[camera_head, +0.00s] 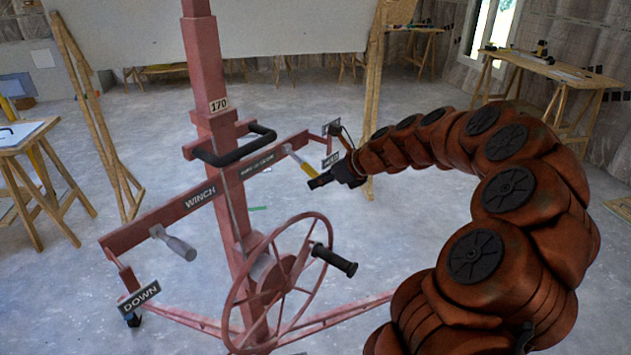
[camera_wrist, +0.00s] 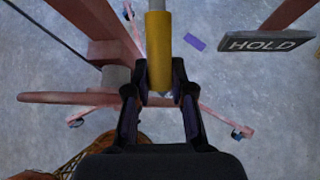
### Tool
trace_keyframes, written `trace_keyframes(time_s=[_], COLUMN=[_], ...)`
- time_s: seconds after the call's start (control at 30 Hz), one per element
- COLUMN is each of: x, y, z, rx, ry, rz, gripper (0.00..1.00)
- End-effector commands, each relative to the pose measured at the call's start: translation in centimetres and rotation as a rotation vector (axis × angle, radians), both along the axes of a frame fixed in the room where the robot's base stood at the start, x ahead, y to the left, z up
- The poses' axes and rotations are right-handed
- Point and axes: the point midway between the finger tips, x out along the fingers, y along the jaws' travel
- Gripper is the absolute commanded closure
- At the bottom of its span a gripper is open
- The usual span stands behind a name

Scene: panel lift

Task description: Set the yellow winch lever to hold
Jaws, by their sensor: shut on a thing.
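The yellow winch lever (camera_head: 303,161) is a grey rod with a yellow grip, at the right end of the red crossbar. It slants down and right toward my gripper (camera_head: 322,181). In the wrist view the yellow grip (camera_wrist: 158,45) runs up the picture from between the dark fingers of my gripper (camera_wrist: 160,90), which is shut on its end. The dark HOLD plate (camera_wrist: 268,42) is to the right of the lever there, apart from it. Small plates by the crossbar's right end (camera_head: 331,160) are too small to read surely in the head view.
The red winch post (camera_head: 222,150) carries a handwheel (camera_head: 277,285) with a black crank handle (camera_head: 335,260). A grey-handled lever (camera_head: 177,245) and a DOWN plate (camera_head: 139,297) are at the crossbar's left end. Wooden trestles (camera_head: 95,115) and a workbench (camera_head: 550,70) stand behind.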

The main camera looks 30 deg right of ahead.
Motion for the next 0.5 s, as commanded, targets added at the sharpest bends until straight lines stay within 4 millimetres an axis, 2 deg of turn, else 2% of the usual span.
trace_keyframes(time_s=[0.27, 0.3, 0.5], x=[0.03, 0.03, 0.03], y=[0.0, 0.01, 0.05], z=[-0.1, -0.12, -0.1], rx=[0.0, 0.0, -0.001], ry=[0.001, 0.001, 0.002], rz=[0.0, 0.0, 0.002], gripper=[1.0, 0.76, 0.55])
